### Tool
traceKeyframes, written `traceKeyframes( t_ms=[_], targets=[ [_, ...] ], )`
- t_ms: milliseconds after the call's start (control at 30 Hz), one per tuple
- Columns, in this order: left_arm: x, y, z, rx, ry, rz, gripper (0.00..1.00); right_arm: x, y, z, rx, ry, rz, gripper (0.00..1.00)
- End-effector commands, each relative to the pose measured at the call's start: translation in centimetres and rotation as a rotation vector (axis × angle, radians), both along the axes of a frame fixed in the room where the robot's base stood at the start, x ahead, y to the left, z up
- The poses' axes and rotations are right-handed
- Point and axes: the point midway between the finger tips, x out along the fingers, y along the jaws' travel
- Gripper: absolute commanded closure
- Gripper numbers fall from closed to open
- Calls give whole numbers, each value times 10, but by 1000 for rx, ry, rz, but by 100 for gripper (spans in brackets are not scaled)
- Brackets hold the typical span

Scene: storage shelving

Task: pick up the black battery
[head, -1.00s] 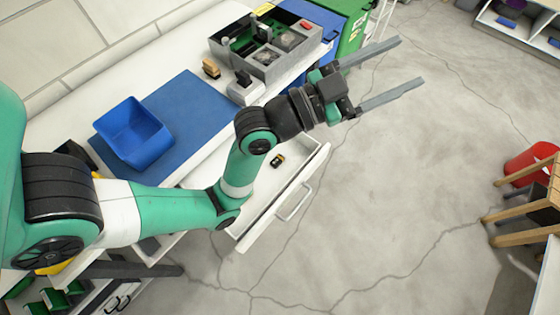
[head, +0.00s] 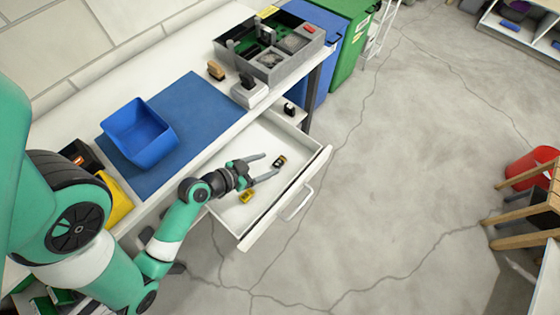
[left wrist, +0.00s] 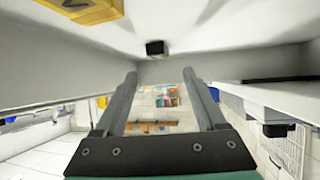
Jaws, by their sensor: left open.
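A small black battery-like block with a yellowish marking (head: 280,161) lies in the open white drawer, just beyond my left fingertips. A dark block (left wrist: 155,48) shows ahead of the fingers in the left wrist view; its identity is unclear. My left gripper (head: 262,168) is over the drawer, open and empty, its fingers pointing toward the black block with a gap between. Its two fingers (left wrist: 160,80) stand apart in the left wrist view. My right gripper is not in view.
A yellow item (head: 246,196) lies in the white drawer (head: 262,222) near my gripper; a yellow item (left wrist: 85,8) is also in the left wrist view. The bench holds a blue bin (head: 140,132) and grey tray (head: 268,65).

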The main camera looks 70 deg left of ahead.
Motion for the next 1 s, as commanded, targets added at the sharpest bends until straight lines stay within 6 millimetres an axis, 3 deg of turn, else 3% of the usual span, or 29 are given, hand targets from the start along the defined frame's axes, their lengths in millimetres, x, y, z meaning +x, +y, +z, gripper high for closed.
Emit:
traceKeyframes(
  t_ms=[133, 300, 433, 667, 1000],
  targets=[
    [4, 1, -5, 1, 0, 0, 27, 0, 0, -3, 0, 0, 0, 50],
    [23, 7, -27, 1, 0, -4, 27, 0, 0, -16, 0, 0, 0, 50],
    [38, 13, -32, 2, -2, -2, 27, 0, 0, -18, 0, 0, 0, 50],
    [41, 14, -33, 1, 0, 0, 27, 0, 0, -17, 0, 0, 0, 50],
    [41, 14, -33, 1, 0, 0, 85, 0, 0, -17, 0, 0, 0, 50]
  ],
)
